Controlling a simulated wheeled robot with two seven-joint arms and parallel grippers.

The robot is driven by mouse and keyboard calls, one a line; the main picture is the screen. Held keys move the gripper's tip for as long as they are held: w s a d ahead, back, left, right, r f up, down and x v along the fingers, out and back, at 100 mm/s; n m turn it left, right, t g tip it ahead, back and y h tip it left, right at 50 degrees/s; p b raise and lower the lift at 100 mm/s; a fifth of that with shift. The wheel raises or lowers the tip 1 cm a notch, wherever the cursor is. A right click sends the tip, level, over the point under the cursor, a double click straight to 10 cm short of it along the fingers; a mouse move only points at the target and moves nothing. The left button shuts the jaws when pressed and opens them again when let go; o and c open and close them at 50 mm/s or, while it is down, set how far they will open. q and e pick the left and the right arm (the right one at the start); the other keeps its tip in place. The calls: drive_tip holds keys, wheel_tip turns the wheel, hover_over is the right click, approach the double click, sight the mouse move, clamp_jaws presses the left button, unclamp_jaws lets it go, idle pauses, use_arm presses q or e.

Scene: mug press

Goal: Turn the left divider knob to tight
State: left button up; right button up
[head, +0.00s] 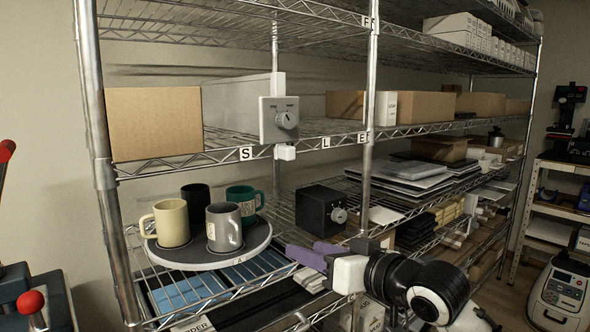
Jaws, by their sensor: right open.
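A grey knob (287,120) sits on a light grey box plate at the front end of a grey divider (240,104) on the middle shelf. Small marks are printed above the knob, too small to read. A second silver knob (339,215) is on a black box (315,209) on the shelf below. My right gripper (304,250), with purple fingers, is open and empty. It is in front of the lower shelf, below both knobs and apart from them. My left gripper is not in view.
A round tray (206,262) with several mugs stands on the lower shelf, left of my right gripper. A cardboard box (155,122) is left of the divider. A metal post (370,110) rises right of the upper knob. Blue packs (190,292) lie under the tray.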

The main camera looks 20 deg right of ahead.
wheel_tip(320, 180, up, 15)
drive_tip(key=s+d+t, duration=0.1)
drive_tip(key=s, duration=0.1)
drive_tip(key=t+p, duration=0.1)
approach(290, 120)
drive_tip(key=shift+n+y, duration=0.3)
drive_tip(key=shift+y, duration=0.1)
drive_tip(key=p+x, duration=0.2)
drive_tip(key=x, duration=0.6)
drive_tip(key=shift+w+d+f+p, duration=0.1)
drive_tip(key=shift+w+p, duration=0.1)
drive_tip(key=shift+p, duration=0.1)
drive_tip(key=shift+c, duration=0.4)
drive_tip(key=c, duration=1)
drive_tip(key=shift+o, duration=0.2)
